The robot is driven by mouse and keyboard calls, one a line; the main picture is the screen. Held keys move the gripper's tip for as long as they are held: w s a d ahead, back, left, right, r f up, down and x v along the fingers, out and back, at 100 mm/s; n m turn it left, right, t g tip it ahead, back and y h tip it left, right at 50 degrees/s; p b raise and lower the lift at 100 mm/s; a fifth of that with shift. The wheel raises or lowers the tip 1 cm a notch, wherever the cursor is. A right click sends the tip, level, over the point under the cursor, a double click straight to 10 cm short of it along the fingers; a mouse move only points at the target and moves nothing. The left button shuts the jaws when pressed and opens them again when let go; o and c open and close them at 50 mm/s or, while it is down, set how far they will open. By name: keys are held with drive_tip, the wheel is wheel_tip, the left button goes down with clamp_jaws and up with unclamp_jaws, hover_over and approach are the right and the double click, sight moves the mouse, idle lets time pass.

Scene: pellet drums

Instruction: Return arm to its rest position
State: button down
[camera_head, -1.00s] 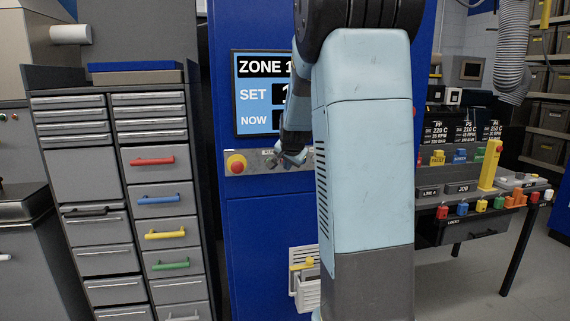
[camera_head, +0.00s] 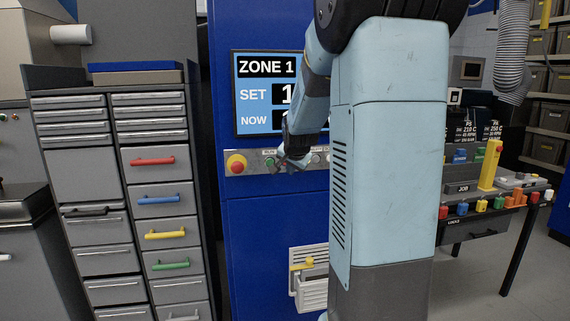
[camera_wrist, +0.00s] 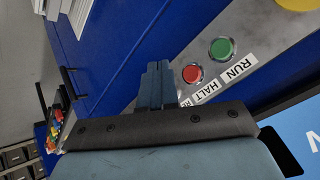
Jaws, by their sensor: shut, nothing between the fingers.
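My gripper (camera_head: 281,166) is in front of the button strip (camera_head: 237,184) on the blue cabinet (camera_head: 262,235), in the middle of the head view. In the wrist view my gripper (camera_wrist: 157,68) has its fingers together and holds nothing. A green button (camera_wrist: 221,48) and a red button (camera_wrist: 192,73) show just to the right of the fingertips, by labels reading RUN and HALT. I cannot tell how far the fingertips are from the panel. My arm's large light-blue link covers part of the cabinet's right side.
A screen (camera_head: 267,95) reads ZONE 1, SET and NOW above the strip. A red knob on yellow (camera_head: 236,164) is at the strip's left end. Grey drawers (camera_head: 165,200) with coloured handles stand left. A bench (camera_head: 505,215) with coloured items stands right. A white vent (camera_head: 310,275) is low on the cabinet.

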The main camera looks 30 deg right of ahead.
idle(0.3)
drive_tip(key=s+a+r+n+g+y, duration=0.1)
drive_tip(key=s+a+n, duration=0.3)
drive_tip(key=s, duration=0.6)
drive_tip(key=s+a+r+n+y, duration=0.1)
drive_tip(key=s+a+n, duration=0.3)
drive_tip(key=s+a, duration=0.5)
drive_tip(key=s+a+r+n+g+y, duration=0.1)
drive_tip(key=s+a+n, duration=0.2)
drive_tip(key=s+a, duration=0.4)
drive_tip(key=s, duration=0.6)
drive_tip(key=shift+a+r+n+g, duration=0.25)
drive_tip(key=shift+n+g, duration=0.05)
drive_tip(key=shift+n, duration=0.1)
